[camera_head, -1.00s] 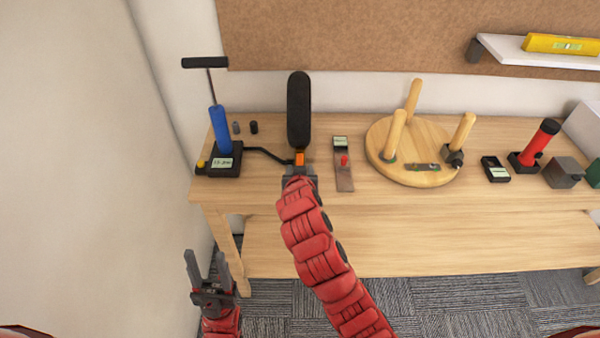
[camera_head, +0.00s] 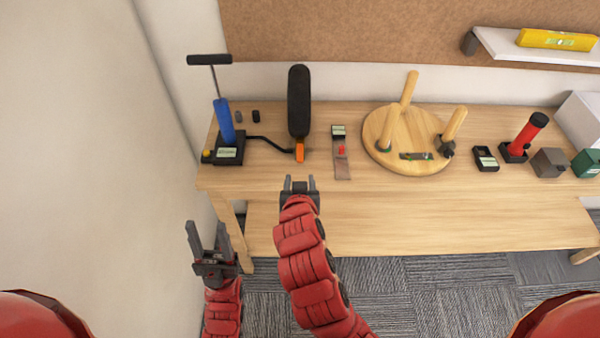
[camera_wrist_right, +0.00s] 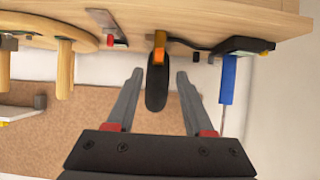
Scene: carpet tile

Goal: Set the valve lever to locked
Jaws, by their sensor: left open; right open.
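The orange valve lever (camera_head: 300,153) is at the end of the black hose (camera_head: 270,143), by the near lower end of the upright black wheel (camera_head: 299,100). It points toward the table's front edge. The hose runs from the blue floor pump (camera_head: 225,125) on the left. My right gripper (camera_head: 299,183) is open and empty, in front of the lever and apart from it. In the right wrist view the lever (camera_wrist_right: 157,56) shows between and beyond the open fingers. My left gripper (camera_head: 208,230) is open and empty, low at the left, off the table.
A red-marked plate (camera_head: 341,160) lies just right of the lever. A round wooden stool top with legs (camera_head: 400,160) and a red-handled tool (camera_head: 527,135) stand further right. The wooden table (camera_head: 420,205) is clear along its front. A wall rises at the left.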

